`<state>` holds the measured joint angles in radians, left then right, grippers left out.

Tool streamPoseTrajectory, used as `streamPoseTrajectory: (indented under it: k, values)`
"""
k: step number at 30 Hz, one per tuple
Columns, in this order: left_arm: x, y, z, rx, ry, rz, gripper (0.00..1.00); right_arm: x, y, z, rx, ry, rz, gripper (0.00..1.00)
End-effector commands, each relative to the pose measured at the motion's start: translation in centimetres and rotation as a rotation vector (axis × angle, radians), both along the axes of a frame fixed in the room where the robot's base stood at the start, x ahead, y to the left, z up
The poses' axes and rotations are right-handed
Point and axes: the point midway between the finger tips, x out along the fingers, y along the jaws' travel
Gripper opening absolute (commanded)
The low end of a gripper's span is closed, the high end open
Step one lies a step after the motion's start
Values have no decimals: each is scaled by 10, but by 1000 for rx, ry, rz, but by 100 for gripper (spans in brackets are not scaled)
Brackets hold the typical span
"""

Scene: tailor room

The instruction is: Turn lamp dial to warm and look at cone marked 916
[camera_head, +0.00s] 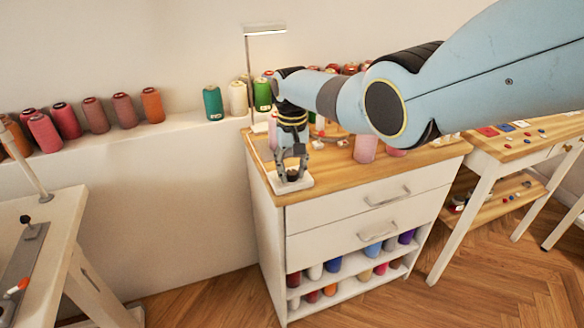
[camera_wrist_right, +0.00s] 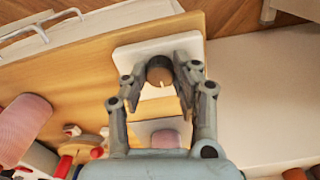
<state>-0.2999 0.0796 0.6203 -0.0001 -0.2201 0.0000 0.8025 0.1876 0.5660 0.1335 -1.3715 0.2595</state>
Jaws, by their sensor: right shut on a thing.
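The lamp dial (camera_wrist_right: 159,68) is a dark brown round knob with a pale mark, on a white plate (camera_wrist_right: 127,57) near the front left corner of the wooden cabinet top. My right gripper (camera_head: 292,171) points down at the dial and is shut on it; its fingers flank the knob in the wrist view (camera_wrist_right: 160,78). The lamp (camera_head: 266,31) stands behind, with a thin post and a lit bar head. A pink thread cone (camera_head: 365,149) stands on the cabinet top. I cannot read 916 on any cone. My left gripper is not in view.
Several thread cones line the wall ledge (camera_head: 180,129), among them a teal cone (camera_head: 213,103). My right arm hides part of the cabinet top (camera_head: 420,157). Small sewing items lie beside the pink cone. A wooden table (camera_head: 530,138) stands at the right.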

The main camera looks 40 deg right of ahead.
Motion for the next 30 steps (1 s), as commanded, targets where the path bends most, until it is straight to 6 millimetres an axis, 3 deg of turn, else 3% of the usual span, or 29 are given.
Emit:
streamPoseTrajectory:
  k: [14,15,19,30]
  values:
    - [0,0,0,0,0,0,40,1,0,1,0,-2,-11,0]
    - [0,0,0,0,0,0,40,1,0,1,0,-2,-11,32]
    - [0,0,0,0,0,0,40,1,0,0,0,-2,-11,49]
    - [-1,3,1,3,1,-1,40,1,0,4,0,-2,-11,51]
